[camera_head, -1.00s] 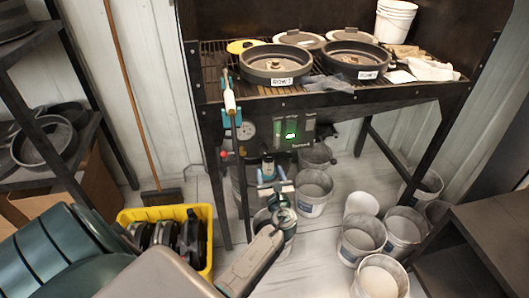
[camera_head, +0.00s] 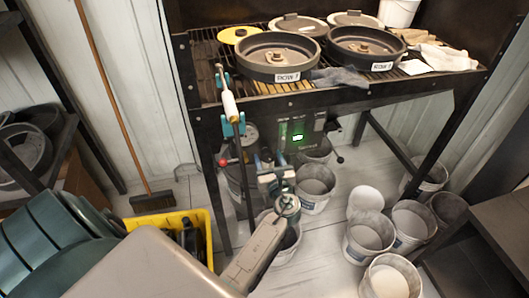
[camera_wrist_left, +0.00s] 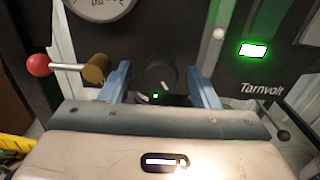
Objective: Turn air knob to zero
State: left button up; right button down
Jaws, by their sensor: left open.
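A round dark knob (camera_wrist_left: 159,72) with a short pale mark sits on the black panel in the left wrist view. No label for it is readable there. My left gripper (camera_wrist_left: 161,76) has its two blue fingers apart, one on each side of the knob; I cannot tell whether either touches it. In the head view my left gripper (camera_head: 272,180) is in front of the panel under the bench, and its arm hides the knob. My right gripper is not in view.
A red-ball lever (camera_wrist_left: 38,65) with a brass end is just left of the fingers. A round gauge (camera_wrist_left: 100,4) is above, and a lit green display (camera_wrist_left: 254,50) is at right. Pans (camera_head: 278,56) lie on the bench grate. Buckets (camera_head: 368,236) stand on the floor.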

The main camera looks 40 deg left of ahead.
pick_arm(q)
jog(key=shift+r, duration=0.1)
jog(key=shift+c, duration=0.5)
jog(key=c, duration=0.9)
